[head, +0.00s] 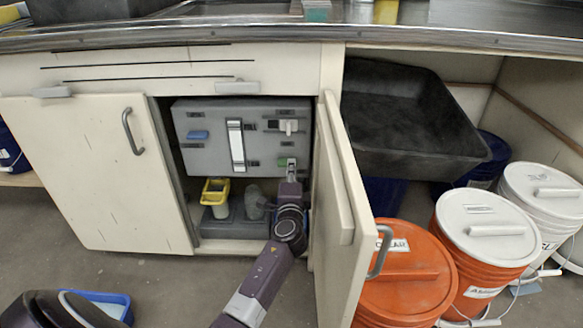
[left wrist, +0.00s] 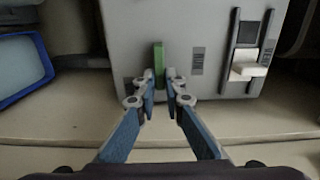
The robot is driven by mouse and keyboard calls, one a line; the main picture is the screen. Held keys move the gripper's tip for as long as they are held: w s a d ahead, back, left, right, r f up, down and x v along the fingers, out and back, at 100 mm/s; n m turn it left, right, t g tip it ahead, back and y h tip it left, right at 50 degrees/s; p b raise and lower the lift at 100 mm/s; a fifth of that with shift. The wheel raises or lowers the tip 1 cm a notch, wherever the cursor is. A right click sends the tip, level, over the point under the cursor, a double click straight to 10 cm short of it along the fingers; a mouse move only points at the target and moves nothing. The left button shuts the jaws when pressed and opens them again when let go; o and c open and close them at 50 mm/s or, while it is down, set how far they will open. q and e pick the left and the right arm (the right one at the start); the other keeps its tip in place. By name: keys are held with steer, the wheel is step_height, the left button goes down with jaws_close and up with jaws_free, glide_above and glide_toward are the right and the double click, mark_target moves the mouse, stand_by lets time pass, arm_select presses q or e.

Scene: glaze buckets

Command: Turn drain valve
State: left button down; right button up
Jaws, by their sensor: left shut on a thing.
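The grey panel (head: 265,150) fills the upper part of the open cabinet under the counter. A small green handle (head: 287,162), which looks like the drain valve, sits low on its right side. In the left wrist view the green handle (left wrist: 159,62) is a narrow upright bar standing out from the panel. My left gripper (head: 291,172) reaches into the cabinet. In the left wrist view its fingertips (left wrist: 161,80) are closed around the lower end of the handle. The handle's base is partly hidden by the fingers. My right gripper is not in view.
The panel also has a white lever (head: 289,126), a long white handle (head: 236,146) and a blue handle (head: 197,135). A yellow container (head: 215,191) stands below. The open right door (head: 340,220) is close beside my arm. Orange buckets (head: 405,280) stand to its right.

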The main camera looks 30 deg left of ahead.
arm_select(q)
steer(key=shift+m, duration=0.3)
steer(key=c, duration=2)
jaws_free()
steer(key=shift+w, duration=0.1)
steer(key=shift+d, duration=0.1)
steer(key=v, duration=1.2)
steer(key=shift+f, duration=0.1)
